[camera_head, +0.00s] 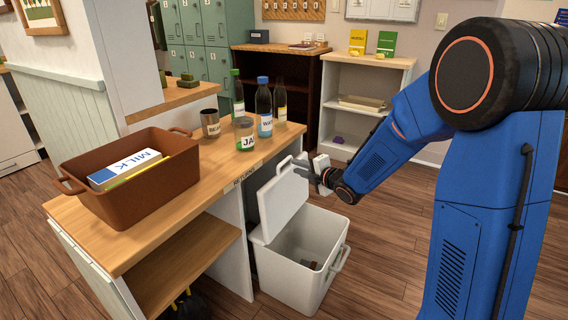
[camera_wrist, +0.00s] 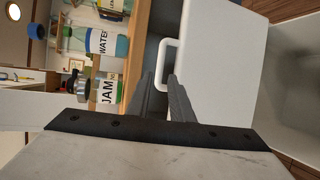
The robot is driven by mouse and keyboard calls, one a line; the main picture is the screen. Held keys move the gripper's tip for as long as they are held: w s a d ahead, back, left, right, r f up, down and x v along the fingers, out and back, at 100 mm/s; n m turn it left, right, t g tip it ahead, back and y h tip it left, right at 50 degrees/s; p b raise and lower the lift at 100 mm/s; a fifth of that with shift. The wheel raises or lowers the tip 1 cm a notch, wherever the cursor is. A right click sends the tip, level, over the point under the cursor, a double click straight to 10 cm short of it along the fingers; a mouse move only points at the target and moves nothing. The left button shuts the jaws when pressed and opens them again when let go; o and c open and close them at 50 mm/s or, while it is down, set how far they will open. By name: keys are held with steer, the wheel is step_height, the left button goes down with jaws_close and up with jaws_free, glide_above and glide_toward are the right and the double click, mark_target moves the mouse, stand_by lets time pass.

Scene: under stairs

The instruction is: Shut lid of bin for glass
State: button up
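A white bin (camera_head: 327,240) stands on the floor beside the counter, with a few small dark items inside. Its lid (camera_head: 284,203) is hinged up, nearly upright on the counter side, with a loop handle at its top edge. No glass label is readable on the bin. My gripper (camera_head: 303,169) is at the lid's upper edge, by the handle. In the wrist view, the lid (camera_wrist: 205,60) fills the right of centre, and the fingertips are apart with the white handle (camera_wrist: 161,62) between or just beyond them. Contact is unclear.
The wooden counter (camera_head: 215,155) holds a brown crate (camera_head: 120,205) with a milk carton, a jam jar (camera_head: 244,134), a metal cup (camera_head: 210,123) and bottles (camera_head: 264,106). Shelves (camera_head: 350,100) stand behind. Wooden floor is clear right of the bin.

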mark_target(285, 162)
steer(key=x, duration=0.9)
steer(key=shift+w+a+f, duration=0.15)
steer(key=shift+w+a, duration=0.05)
steer(key=shift+w, duration=0.1)
jaws_close()
